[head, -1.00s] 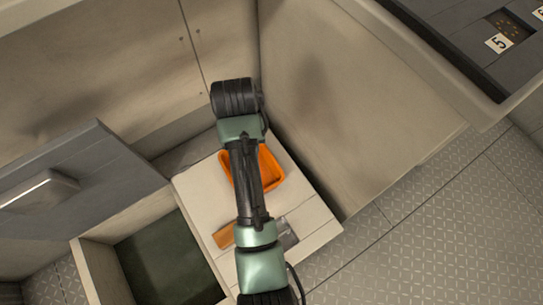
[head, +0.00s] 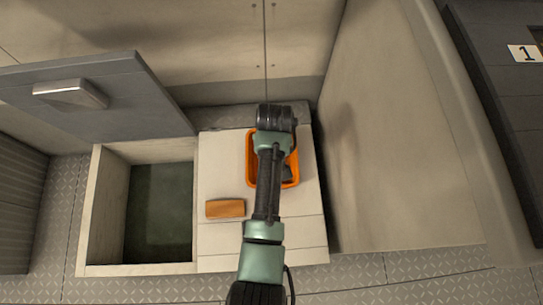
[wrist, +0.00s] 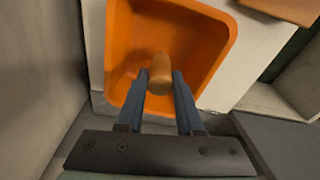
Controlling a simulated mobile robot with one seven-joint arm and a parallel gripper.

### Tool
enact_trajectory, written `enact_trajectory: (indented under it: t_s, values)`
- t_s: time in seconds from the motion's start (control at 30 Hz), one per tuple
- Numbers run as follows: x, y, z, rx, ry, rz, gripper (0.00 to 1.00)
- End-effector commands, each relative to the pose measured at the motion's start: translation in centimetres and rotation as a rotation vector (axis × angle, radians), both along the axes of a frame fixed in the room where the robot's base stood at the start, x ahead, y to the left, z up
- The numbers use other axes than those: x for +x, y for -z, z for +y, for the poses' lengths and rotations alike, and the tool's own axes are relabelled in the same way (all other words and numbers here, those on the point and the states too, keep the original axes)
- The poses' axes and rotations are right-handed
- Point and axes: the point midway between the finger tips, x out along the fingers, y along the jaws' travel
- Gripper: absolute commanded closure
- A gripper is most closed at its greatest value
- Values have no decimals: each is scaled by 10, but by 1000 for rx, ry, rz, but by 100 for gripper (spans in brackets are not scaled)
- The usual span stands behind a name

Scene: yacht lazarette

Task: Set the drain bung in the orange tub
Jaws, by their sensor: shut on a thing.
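The drain bung (wrist: 160,76) is a tan, rounded cylinder between my fingertips in the wrist view. My gripper (wrist: 161,84) is shut on it. The orange tub (wrist: 118,48) lies behind and around the bung in that view, so the bung is over or within the tub's opening. I cannot tell its height above the tub floor or whether it touches it. In the head view the orange tub (head: 291,184) stands on the pale locker top, partly covered by my arm, and the bung is hidden there.
A brown-orange block (head: 225,208) lies on the pale top (head: 220,165), left of the tub. Further left is an open, dark-bottomed compartment (head: 160,215) with a raised grey lid (head: 105,95). A tall pale panel (head: 390,150) stands at the right.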

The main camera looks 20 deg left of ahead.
Motion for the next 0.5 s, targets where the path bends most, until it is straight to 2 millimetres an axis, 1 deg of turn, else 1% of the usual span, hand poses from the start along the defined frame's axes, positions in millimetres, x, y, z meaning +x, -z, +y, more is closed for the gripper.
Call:
enact_trajectory:
  t_s: [0.03, 0.13, 0.5]
  values:
    - [-1, 16, 0, -1, 0, 3, 100]
    - [0, 29, 0, -1, 0, 2, 100]
    - [0, 31, 0, 0, 1, 1, 100]
